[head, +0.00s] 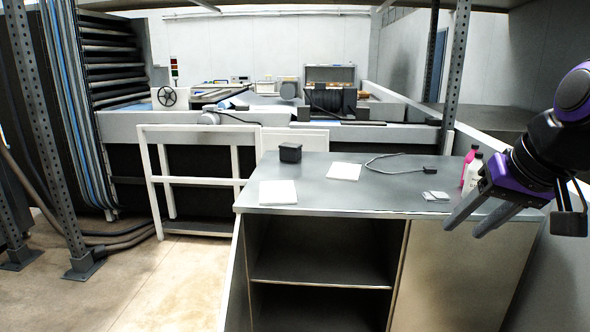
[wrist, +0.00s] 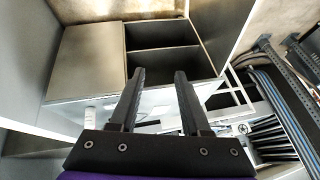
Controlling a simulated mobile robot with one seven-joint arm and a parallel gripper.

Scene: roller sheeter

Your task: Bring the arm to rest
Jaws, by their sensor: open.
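My gripper (head: 482,214) is at the right of the head view, in front of the right front corner of the grey cabinet table (head: 345,190). Its two dark fingers point down and to the left. In the wrist view my gripper (wrist: 158,78) has its fingers apart, with nothing between them. The cabinet's open shelves (wrist: 165,50) show beyond the fingertips there. My arm comes in from the right edge of the head view, with its upper part out of the picture.
On the tabletop are a black box (head: 290,152), white pads (head: 278,193), a cable (head: 385,160) and small packets (head: 436,196). A pink bottle (head: 469,167) and a white bottle (head: 473,174) stand near my gripper. A metal post (head: 456,75) rises behind. Floor at left (head: 175,290) is clear.

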